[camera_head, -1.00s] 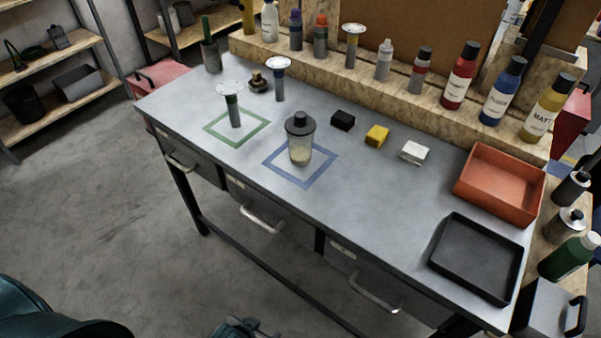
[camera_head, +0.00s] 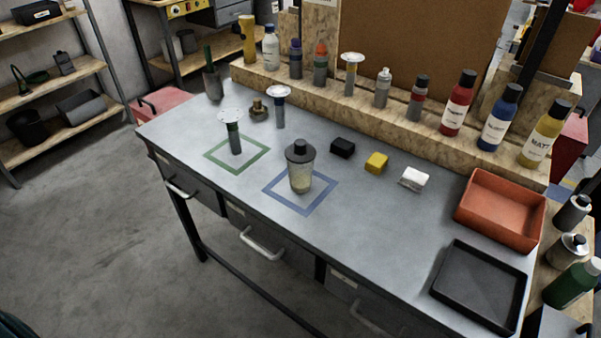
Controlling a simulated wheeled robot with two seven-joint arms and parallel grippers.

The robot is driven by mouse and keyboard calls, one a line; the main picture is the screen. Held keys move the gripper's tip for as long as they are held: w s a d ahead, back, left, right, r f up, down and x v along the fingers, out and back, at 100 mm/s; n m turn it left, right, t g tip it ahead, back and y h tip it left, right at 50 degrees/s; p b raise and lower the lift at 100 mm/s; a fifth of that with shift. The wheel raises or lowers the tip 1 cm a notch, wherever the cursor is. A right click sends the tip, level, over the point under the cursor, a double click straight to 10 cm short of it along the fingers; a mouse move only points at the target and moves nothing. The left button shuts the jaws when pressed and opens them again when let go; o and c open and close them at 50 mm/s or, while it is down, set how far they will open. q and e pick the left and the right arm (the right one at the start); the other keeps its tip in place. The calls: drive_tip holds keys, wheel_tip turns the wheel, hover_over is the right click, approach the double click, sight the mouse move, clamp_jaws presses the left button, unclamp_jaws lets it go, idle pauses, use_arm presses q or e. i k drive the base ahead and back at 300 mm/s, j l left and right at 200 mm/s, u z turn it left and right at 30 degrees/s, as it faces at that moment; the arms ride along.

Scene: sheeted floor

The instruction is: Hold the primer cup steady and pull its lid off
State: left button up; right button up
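The primer cup (camera_head: 300,180) stands upright inside the blue square outline (camera_head: 273,193) on the grey workbench. Neither of my grippers is in view, and nothing touches the cup.
A green square outline (camera_head: 219,161) with a white-topped stand (camera_head: 234,137) lies left of the cup. Black (camera_head: 342,148), yellow (camera_head: 376,162) and white (camera_head: 414,178) blocks sit to its right. A red tray (camera_head: 500,209) and black tray (camera_head: 480,287) fill the bench's right end.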

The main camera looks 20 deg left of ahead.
sight(299, 175)
drive_tip(key=j+z, duration=0.1)
drive_tip(key=z, duration=0.35)
drive_tip(key=k+j+z, duration=0.1)
drive_tip(key=j+z, duration=0.15)
drive_tip(key=k+j+z, duration=0.15)
drive_tip(key=j+z, duration=0.15)
drive_tip(key=j, duration=0.2)
drive_tip(key=k+j, duration=0.15)
drive_tip(key=j, duration=0.25)
drive_tip(key=k+j+z, duration=0.1)
drive_tip(key=j, duration=0.25)
drive_tip(key=k+j, duration=0.25)
drive_tip(key=j, duration=0.15)
drive_tip(key=k+j+z, duration=0.1)
drive_tip(key=j, duration=0.25)
drive_tip(key=k+j, duration=0.25)
drive_tip(key=j+z, duration=0.05)
drive_tip(key=j, duration=0.05)
